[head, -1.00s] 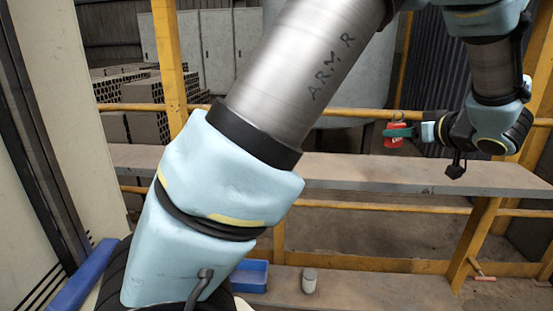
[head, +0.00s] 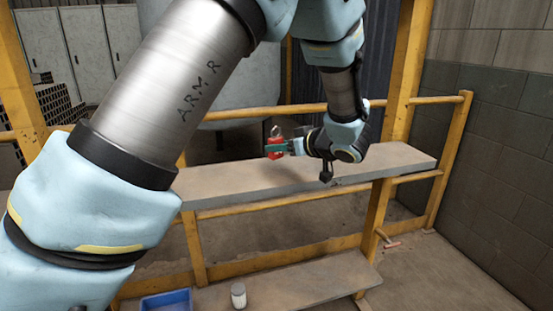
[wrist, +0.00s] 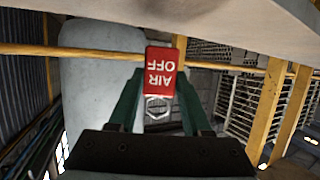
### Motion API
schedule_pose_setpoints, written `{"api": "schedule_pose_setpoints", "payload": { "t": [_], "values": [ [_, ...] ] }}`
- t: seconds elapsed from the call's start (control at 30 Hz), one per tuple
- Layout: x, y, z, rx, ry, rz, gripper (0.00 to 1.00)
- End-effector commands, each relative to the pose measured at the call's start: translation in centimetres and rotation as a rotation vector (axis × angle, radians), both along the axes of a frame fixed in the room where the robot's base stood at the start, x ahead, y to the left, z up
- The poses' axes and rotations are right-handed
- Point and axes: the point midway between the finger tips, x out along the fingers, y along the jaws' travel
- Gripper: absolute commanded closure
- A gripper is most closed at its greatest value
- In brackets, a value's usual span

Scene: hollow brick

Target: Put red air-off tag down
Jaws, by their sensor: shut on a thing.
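The red air-off tag (head: 274,146) is in my gripper, above the grey upper shelf (head: 232,184) in the head view. In the wrist view the tag (wrist: 161,72) shows its white "AIR OFF" lettering upside down, with a metal loop at its lower end. My gripper (head: 283,147) has green fingers shut on the tag; both fingers (wrist: 158,92) also show in the wrist view, one on each side of it. The tag is apart from the shelf in the head view. How high it is above the shelf is hard to tell.
The upper shelf is bare, with a yellow rail (head: 265,112) behind it. On the lower shelf (head: 300,284) stand a blue bin (head: 166,301) and a small white-lidded jar (head: 238,295). A yellow post (head: 405,75) and a block wall (head: 495,150) stand at the right.

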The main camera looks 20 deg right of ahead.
Motion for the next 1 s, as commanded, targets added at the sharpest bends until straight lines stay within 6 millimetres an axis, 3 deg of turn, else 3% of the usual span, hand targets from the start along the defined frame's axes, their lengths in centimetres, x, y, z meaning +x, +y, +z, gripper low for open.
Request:
{"api": "schedule_pose_setpoints", "payload": {
  "t": [0.33, 0.73, 0.77, 1.0],
  "values": [
    [0.0, 0.0, -3.7, 0.003, 0.000, -0.001, 1.00],
    [0.0, 0.0, -4.4, -0.001, 0.000, 0.000, 1.00],
    [0.0, 0.0, -4.3, -0.001, 0.000, 0.000, 0.48],
    [0.0, 0.0, -4.3, -0.001, 0.000, 0.000, 0.21]
  ]
}}
